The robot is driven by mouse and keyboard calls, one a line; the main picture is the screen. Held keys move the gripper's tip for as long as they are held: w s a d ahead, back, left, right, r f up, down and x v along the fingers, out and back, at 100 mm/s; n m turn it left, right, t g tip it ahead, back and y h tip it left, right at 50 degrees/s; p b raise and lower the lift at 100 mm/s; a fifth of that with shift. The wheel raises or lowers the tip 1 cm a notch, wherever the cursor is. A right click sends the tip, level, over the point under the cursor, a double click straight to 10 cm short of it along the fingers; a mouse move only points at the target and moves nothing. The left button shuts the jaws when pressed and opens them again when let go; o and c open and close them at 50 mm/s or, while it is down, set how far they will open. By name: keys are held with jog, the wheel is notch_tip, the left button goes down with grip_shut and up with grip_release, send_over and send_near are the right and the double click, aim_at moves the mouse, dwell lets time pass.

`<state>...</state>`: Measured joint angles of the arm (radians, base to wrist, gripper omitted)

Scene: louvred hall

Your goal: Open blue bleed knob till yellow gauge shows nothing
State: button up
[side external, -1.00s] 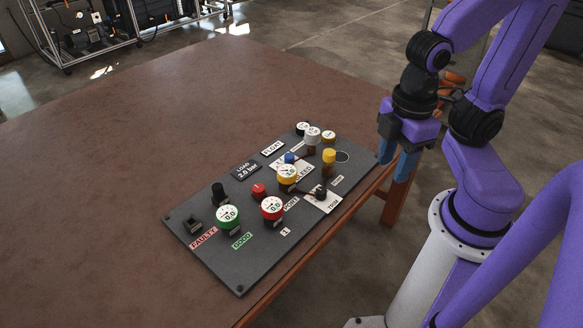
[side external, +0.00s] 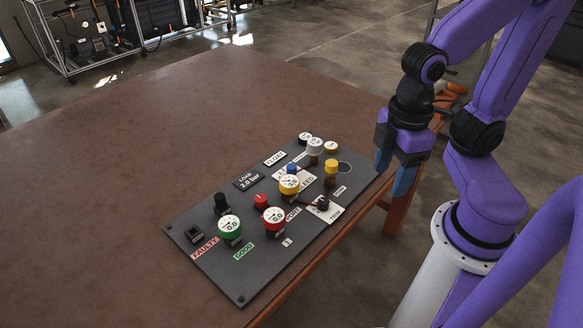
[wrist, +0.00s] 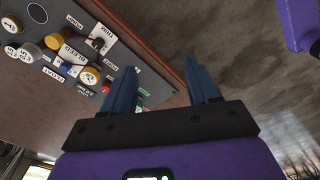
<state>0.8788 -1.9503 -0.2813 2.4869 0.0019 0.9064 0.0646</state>
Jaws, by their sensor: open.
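The blue bleed knob (side external: 292,168) sits on the dark panel (side external: 205,262), just behind the yellow gauge (side external: 289,184) and partly hidden by it. The yellow gauge has a white dial; its reading is too small to make out surely. In the wrist view, the yellow gauge (wrist: 90,76) and the blue knob (wrist: 70,62) lie left of my fingers. My gripper (side external: 393,180) is open and empty, with blue fingers pointing down. It appears to the right of the panel, near the table's edge, apart from every knob. Its fingers also show in the wrist view (wrist: 161,66).
The panel also carries a green gauge (side external: 229,227), a red gauge (side external: 274,217), a red knob (side external: 261,201), a yellow-topped post (side external: 331,165), a black knob (side external: 323,204) and a white-topped post (side external: 315,145). The brown table (side external: 130,160) is clear beyond the panel.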

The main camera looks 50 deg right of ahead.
jog(key=w+a+f+m, duration=0.2)
jog(key=w+a+m, duration=0.1)
jog(key=w+m, duration=0.85)
jog(key=n, duration=3.6)
send_near(292, 166)
jog(key=shift+w+a, duration=0.1)
jog(key=shift+a, duration=0.1)
jog(key=shift+f, duration=4.5)
jog(key=shift+f, duration=0.15)
jog(key=shift+f, duration=0.25)
